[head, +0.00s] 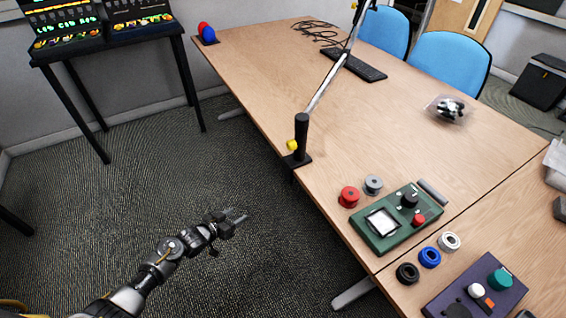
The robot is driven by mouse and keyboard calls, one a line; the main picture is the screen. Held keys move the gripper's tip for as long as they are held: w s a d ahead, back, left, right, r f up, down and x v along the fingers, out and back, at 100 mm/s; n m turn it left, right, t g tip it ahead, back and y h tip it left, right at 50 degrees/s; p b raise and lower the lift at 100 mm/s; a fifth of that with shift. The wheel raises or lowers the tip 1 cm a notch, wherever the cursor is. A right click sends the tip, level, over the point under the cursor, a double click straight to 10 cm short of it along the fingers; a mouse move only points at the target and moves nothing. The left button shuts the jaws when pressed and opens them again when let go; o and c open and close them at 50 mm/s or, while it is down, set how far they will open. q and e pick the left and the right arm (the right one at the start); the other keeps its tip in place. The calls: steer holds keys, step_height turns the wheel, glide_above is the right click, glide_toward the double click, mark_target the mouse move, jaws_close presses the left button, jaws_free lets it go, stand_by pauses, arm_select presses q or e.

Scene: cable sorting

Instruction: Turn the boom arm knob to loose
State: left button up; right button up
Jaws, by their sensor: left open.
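A boom arm stands clamped at the left edge of the wooden table, with a black upright base (301,136) and a thin silver boom (327,83) rising up and to the right. A yellow knob (292,146) sits on the left side of the black base, low down. Another small yellow part (354,6) shows at the top edge of the view, by the boom's upper end. My left gripper (236,220) is open and empty over the carpet, below and left of the yellow knob and well apart from it. My right gripper is not in view.
The wooden table (400,130) holds a green device (372,245), several round spools, a black keyboard (364,68) and loose cables (312,32). A purple device (450,300) lies at the lower right. The carpet left of the table is clear up to a dark stand (120,48).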

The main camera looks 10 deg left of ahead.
arm_select(q)
steer(key=w+d+r+m+t+h+b, duration=0.1)
steer(key=w+d+r+m+h+b, duration=0.15)
steer(key=r, duration=0.45)
steer(key=w+d+r+m+h+b, duration=0.1)
steer(key=w+r+h, duration=0.1)
steer(key=w+r, duration=0.35)
steer(key=m+g+h+b, duration=0.2)
steer(key=m+h+b, duration=0.1)
steer(key=h, duration=0.1)
glide_toward(288, 147)
steer(key=x, duration=0.7)
steer(key=shift+w+d+r, duration=0.1)
steer(key=shift+d, duration=0.25)
steer(key=shift+w+d, duration=0.3)
steer(key=shift+d, duration=0.05)
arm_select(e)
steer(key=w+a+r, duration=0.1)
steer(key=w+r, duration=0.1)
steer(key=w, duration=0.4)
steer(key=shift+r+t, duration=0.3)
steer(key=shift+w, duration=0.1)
arm_select(q)
steer(key=c, duration=1)
